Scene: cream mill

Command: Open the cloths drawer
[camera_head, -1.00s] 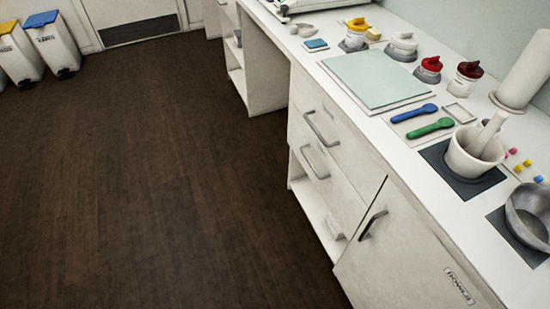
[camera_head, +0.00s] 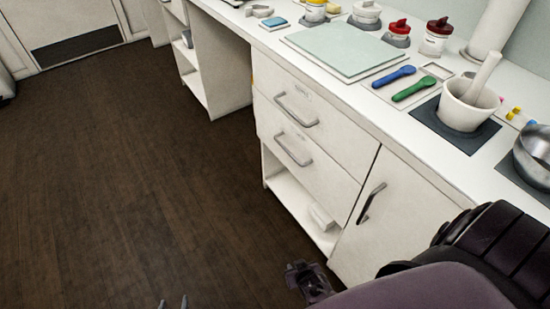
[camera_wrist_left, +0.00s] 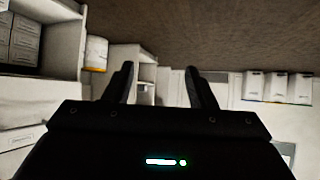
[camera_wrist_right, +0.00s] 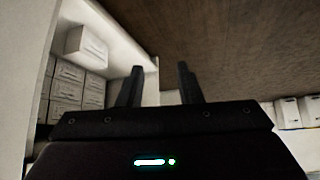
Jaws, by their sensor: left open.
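Two white drawers sit one above the other under the counter, both shut: an upper drawer (camera_head: 325,122) with a grey bar handle (camera_head: 295,110) and a small unreadable label, and a lower drawer (camera_head: 325,172) with a similar handle (camera_head: 293,150). I cannot read which one is for cloths. My left gripper (camera_head: 173,303) shows only its tips at the bottom edge, over the floor, well left of the drawers; its fingers are apart and empty in the left wrist view (camera_wrist_left: 161,78). My right gripper (camera_head: 305,278) is low, below the open shelf; its fingers are apart and empty in the right wrist view (camera_wrist_right: 161,82).
An open shelf (camera_head: 285,195) holding a white box lies below the drawers. A cupboard door (camera_head: 385,225) with a dark handle stands to their right, partly behind my right arm. The countertop holds a pale board (camera_head: 345,48), spoons and a mortar (camera_head: 465,105). The floor at left is clear.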

